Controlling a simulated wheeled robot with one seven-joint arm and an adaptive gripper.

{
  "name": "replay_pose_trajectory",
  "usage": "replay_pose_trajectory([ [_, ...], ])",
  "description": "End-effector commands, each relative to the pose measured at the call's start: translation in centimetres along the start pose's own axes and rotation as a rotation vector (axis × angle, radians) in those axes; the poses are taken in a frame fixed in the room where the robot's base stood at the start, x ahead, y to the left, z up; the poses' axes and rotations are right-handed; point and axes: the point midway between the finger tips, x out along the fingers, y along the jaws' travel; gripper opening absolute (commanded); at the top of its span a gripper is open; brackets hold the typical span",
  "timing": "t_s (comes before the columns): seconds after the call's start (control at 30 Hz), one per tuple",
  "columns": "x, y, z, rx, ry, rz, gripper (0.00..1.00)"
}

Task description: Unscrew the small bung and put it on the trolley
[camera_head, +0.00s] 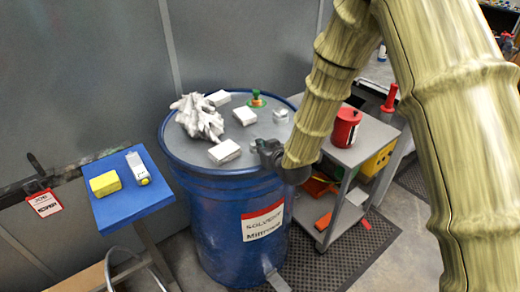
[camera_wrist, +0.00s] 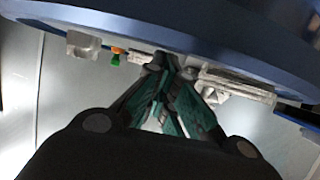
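A blue drum (camera_head: 235,225) with a grey lid stands in the middle of the head view. A small green piece with an orange ring (camera_head: 256,100) stands upright near the lid's far edge; it also shows in the wrist view (camera_wrist: 116,56). A small grey-white piece (camera_head: 281,115) sits at the lid's right. I cannot tell for certain which is the small bung. My gripper (camera_head: 266,150) is low at the lid's near right edge. In the wrist view its fingertips (camera_wrist: 172,64) lie close together by the lid; anything between them is hidden. The grey trolley (camera_head: 373,137) stands right of the drum.
White gloves (camera_head: 199,117) and several white boxes (camera_head: 224,152) lie on the lid. A red can (camera_head: 345,127) stands on the trolley top, with bare space beside it. A blue stand (camera_head: 130,203) at left carries a yellow block. My arm covers much of the right side.

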Motion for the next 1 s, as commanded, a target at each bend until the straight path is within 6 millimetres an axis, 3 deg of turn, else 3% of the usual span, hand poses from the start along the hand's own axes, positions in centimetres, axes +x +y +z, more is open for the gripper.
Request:
replay_pose_trajectory([
  [0.5,0.22,0.90,0.16,-0.088,-0.003,-0.216,0.00],
  [1.0,0.28,1.12,0.11,-0.103,-0.004,-0.257,0.00],
])
